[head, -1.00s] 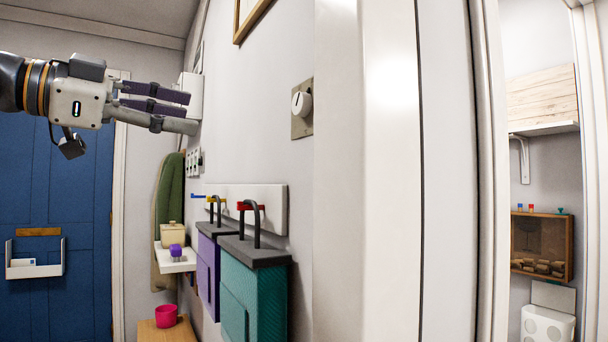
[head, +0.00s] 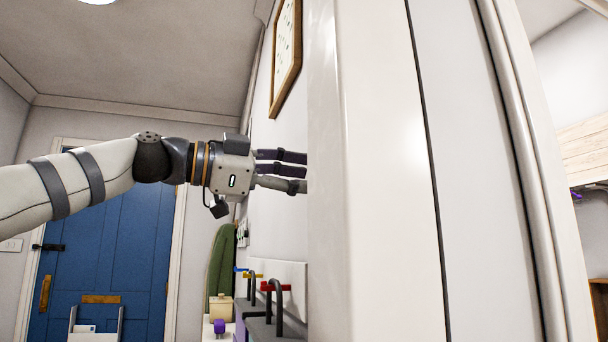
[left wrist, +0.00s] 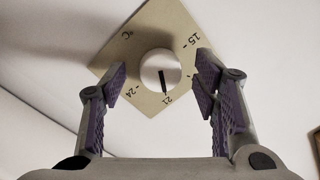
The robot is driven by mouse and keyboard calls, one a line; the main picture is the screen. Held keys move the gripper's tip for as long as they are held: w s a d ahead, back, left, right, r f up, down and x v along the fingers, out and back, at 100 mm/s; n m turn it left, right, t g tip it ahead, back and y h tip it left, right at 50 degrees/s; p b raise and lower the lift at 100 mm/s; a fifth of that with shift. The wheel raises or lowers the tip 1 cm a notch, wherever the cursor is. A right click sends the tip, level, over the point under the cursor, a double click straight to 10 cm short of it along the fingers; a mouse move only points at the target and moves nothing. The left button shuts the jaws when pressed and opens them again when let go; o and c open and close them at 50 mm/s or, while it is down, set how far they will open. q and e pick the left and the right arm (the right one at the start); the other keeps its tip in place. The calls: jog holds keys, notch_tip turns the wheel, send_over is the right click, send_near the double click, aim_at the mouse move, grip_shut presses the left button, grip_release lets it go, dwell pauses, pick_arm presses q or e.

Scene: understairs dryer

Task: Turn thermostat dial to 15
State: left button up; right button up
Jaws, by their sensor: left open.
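In the left wrist view the thermostat dial (left wrist: 159,68) is a round white knob with a black pointer line at the 21 mark. It sits on a beige plate (left wrist: 138,40) with the marks 15, 21, 24 and °C. Contact with the dial cannot be told. In the head view my left gripper (head: 298,171) points right at the wall. The dial is hidden there behind a white upright. My right gripper is not in view.
A white upright (head: 365,180) fills the middle of the head view. A framed picture (head: 285,55) hangs above. A blue door (head: 130,245) stands behind.

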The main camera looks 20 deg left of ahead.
pick_arm(q)
jog(key=shift+w+d+r, duration=0.1)
jog(key=shift+w+d, duration=0.05)
jog(key=shift+d, duration=0.1)
jog(key=shift+c, duration=0.5)
jog(key=c, duration=1.1)
jog(key=shift+o, duration=0.2)
